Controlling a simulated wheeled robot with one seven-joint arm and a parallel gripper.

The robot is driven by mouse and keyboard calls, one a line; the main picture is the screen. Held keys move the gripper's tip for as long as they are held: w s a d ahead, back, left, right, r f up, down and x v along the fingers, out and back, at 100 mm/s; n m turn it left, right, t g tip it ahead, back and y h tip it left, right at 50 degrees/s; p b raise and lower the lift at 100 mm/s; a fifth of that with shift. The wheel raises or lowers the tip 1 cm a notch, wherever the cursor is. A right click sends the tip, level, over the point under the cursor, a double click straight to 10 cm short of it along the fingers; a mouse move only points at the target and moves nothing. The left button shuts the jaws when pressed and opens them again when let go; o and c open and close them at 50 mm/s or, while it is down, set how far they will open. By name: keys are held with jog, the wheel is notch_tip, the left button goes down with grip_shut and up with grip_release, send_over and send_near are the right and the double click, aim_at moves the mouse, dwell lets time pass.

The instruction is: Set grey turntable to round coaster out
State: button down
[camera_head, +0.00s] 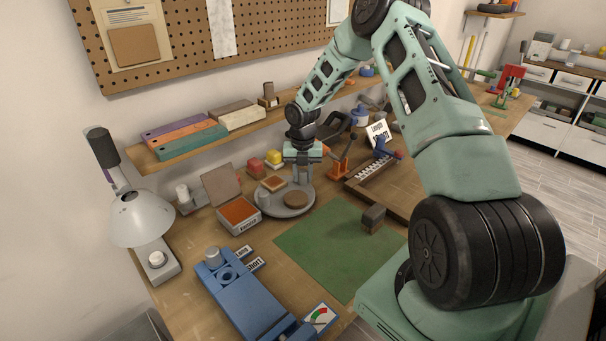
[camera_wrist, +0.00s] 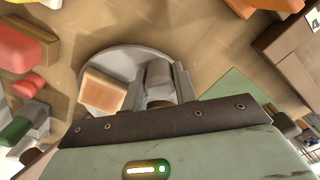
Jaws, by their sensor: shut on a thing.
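The grey turntable (camera_head: 268,201) is a round disc on the bench, left of the green mat. On it lie a square orange-brown coaster (camera_head: 273,183) toward the back and a round brown coaster (camera_head: 296,199) toward the front right. My gripper (camera_head: 303,178) points down at the turntable's back right side. In the wrist view my gripper (camera_wrist: 165,88) is shut on a grey part of the turntable (camera_wrist: 122,60), mostly hidden between the fingers. The square coaster (camera_wrist: 103,91) lies left of the fingers; the round coaster cannot be made out there.
An open box with an orange pad (camera_head: 238,213) stands left of the turntable. Red and yellow blocks (camera_head: 264,163) sit behind it. An orange stand (camera_head: 341,167) and a slotted rack (camera_head: 370,173) are to the right. The green mat (camera_head: 325,245) holds one dark block (camera_head: 373,218).

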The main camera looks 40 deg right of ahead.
jog(key=shift+w+r, duration=0.1)
jog(key=c, duration=1.1)
grip_release()
notch_tip(320, 180, up, 17)
jog(key=b, duration=0.3)
jog(key=shift+r, duration=0.15)
jog(key=shift+a, duration=0.1)
